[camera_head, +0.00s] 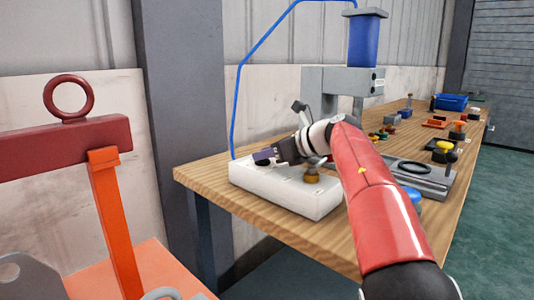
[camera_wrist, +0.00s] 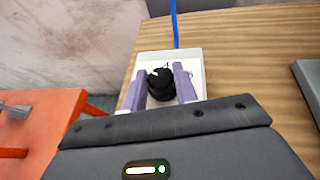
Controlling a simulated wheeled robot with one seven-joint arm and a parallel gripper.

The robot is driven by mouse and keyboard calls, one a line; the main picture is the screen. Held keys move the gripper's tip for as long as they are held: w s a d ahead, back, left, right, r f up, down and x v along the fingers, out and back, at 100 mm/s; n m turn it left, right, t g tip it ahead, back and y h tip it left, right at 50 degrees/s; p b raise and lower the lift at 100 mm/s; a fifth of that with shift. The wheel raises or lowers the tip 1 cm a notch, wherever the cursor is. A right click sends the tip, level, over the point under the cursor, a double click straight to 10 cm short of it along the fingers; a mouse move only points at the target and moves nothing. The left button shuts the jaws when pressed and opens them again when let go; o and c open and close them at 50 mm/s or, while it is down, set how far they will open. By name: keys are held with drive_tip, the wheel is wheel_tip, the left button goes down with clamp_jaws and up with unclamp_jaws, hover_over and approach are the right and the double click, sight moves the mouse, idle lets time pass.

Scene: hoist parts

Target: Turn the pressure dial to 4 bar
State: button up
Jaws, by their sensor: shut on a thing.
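The pressure dial is a black knob with a white pointer mark (camera_wrist: 160,84) on a white control box (camera_head: 290,192). In the wrist view the two purple fingers of my gripper (camera_wrist: 161,88) stand on either side of the knob and are shut on it. The white mark is at the knob's upper left. A printed scale shows in part above the knob, and the reading is too small to tell. In the head view my gripper (camera_head: 263,157) is at the box's back left, and the knob is mostly hidden by it.
A brass-coloured fitting (camera_head: 311,175) stands on the same box, right of my gripper. A blue hose (camera_head: 235,90) rises behind the box. A grey press with a blue cylinder (camera_head: 364,42) stands behind. Several small parts lie farther along the wooden bench (camera_head: 285,227). An orange frame (camera_head: 118,225) stands at left.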

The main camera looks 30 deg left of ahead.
drive_tip(key=shift+s, duration=0.1)
drive_tip(key=shift+c, duration=0.3)
drive_tip(key=shift+s+f+m+t+b, duration=0.1)
drive_tip(key=shift+m+t+b, duration=0.6)
drive_tip(key=shift+t, duration=0.1)
drive_tip(key=m+t, duration=0.1)
drive_tip(key=m+t+h, duration=0.1)
drive_tip(key=shift+s+a+t, duration=0.15)
drive_tip(key=shift+s+t, duration=0.05)
drive_tip(key=shift+t, duration=0.1)
drive_tip(key=m+t+h, duration=0.1)
drive_tip(key=m+t+h+p, duration=0.1)
drive_tip(key=m, duration=0.1)
drive_tip(key=shift+s+a+r+t, duration=0.15)
drive_tip(key=shift+r+t, duration=0.05)
drive_tip(key=shift+t, duration=0.2)
drive_tip(key=shift+a+f+m+t+h, duration=0.1)
drive_tip(key=shift+f+m+t+h, duration=0.05)
drive_tip(key=shift+m+t+h, duration=1.65)
drive_tip(key=shift+m+h, duration=0.1)
drive_tip(key=shift+m, duration=0.4)
drive_tip(key=o, duration=1)
